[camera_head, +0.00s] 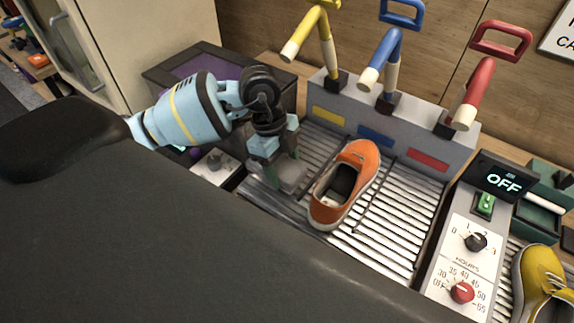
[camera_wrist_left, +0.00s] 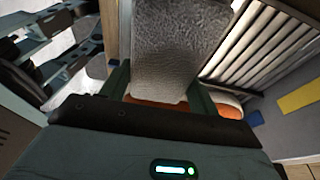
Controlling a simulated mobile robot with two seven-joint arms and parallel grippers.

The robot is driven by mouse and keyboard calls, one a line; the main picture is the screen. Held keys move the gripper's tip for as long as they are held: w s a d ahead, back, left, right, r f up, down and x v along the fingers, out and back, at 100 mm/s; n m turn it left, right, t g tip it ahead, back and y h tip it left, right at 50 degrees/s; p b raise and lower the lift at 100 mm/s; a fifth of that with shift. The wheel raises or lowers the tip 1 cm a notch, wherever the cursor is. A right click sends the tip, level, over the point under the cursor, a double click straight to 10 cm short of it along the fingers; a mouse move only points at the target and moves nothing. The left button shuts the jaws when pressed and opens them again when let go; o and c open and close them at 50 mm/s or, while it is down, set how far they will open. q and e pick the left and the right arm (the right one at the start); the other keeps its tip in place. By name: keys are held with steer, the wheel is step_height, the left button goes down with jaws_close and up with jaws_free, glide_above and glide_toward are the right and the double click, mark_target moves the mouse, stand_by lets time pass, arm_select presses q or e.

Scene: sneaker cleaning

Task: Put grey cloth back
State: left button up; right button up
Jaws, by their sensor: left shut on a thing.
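The grey cloth (camera_wrist_left: 178,48) is a textured, nearly square grey piece in the left wrist view, held between the two green fingers of my left gripper. In the head view the cloth (camera_head: 287,178) is a small grey patch below the left gripper (camera_head: 272,172), over the left end of the slatted rack. My left gripper is shut on it. An orange sneaker (camera_head: 362,160) lies on the rack just right of the gripper; part of it shows behind the cloth in the left wrist view (camera_wrist_left: 229,111). My right gripper is not in view.
The slatted rack (camera_head: 398,225) has yellow, blue and red-handled fixtures (camera_head: 383,62) along its back. A dark box with a purple top (camera_head: 192,68) stands behind my left arm. A control panel (camera_head: 468,246) and a yellow sneaker (camera_head: 541,277) are at the right.

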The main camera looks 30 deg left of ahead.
mark_target(285, 162)
arm_select(q)
steer(key=shift+w+d+f, duration=0.1)
steer(key=shift+w+f, duration=0.4)
steer(key=shift+w, duration=0.25)
steer(key=shift+f, duration=0.25)
steer(key=shift+f, duration=0.65)
steer(key=o, duration=1.4)
steer(key=shift+o, duration=0.2)
steer(key=shift+r, duration=0.15)
steer(key=v, duration=1.3)
steer(key=shift+d, duration=0.15)
